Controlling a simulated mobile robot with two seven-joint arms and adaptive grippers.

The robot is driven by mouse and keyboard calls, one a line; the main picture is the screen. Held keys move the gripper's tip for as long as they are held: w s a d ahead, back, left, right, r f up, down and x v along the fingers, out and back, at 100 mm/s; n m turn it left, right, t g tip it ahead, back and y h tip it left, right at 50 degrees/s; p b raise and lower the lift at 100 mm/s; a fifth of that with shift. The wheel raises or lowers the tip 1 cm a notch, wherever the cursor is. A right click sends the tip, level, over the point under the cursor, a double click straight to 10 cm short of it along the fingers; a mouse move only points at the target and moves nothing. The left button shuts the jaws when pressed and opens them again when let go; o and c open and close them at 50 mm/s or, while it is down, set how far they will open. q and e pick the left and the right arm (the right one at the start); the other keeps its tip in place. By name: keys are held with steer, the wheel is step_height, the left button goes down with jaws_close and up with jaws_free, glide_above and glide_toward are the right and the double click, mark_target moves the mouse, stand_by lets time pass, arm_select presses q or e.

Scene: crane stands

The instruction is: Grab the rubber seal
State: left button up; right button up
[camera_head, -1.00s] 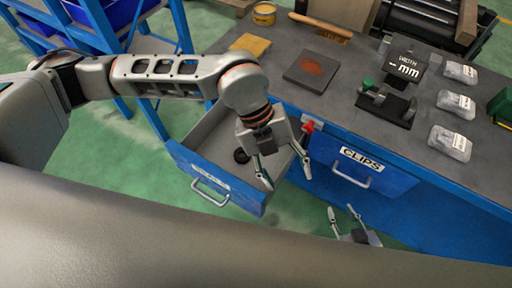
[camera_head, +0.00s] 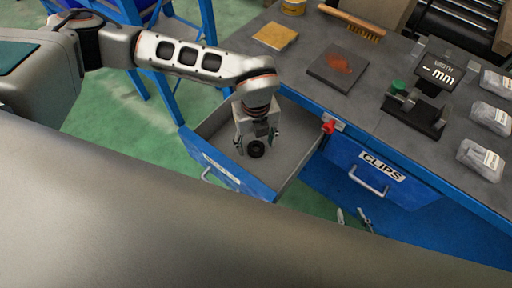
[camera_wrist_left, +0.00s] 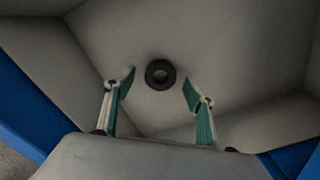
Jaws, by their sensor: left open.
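The rubber seal (camera_head: 256,149) is a small black ring lying on the grey floor of an open blue drawer (camera_head: 222,168). It also shows in the left wrist view (camera_wrist_left: 160,74), just beyond the fingertips and centred between them. My left gripper (camera_head: 256,146) points down into the drawer with its fingers apart on either side of the seal; the left wrist view shows its open fingers (camera_wrist_left: 159,82) with nothing between them. Whether the fingertips reach the seal's height is unclear. My right gripper (camera_head: 354,217) shows only its fingertips, low near the drawer marked CLIPS; they are apart.
A red catch (camera_head: 328,127) sits at the drawer's right corner. On the bench are a brush (camera_head: 352,22), a stained plate (camera_head: 338,68), a gauge stand (camera_head: 414,110) and several clear bags.

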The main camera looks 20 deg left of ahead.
arm_select(q)
steer(key=shift+f, duration=0.7)
steer(key=c, duration=1)
steer(key=shift+r, duration=0.1)
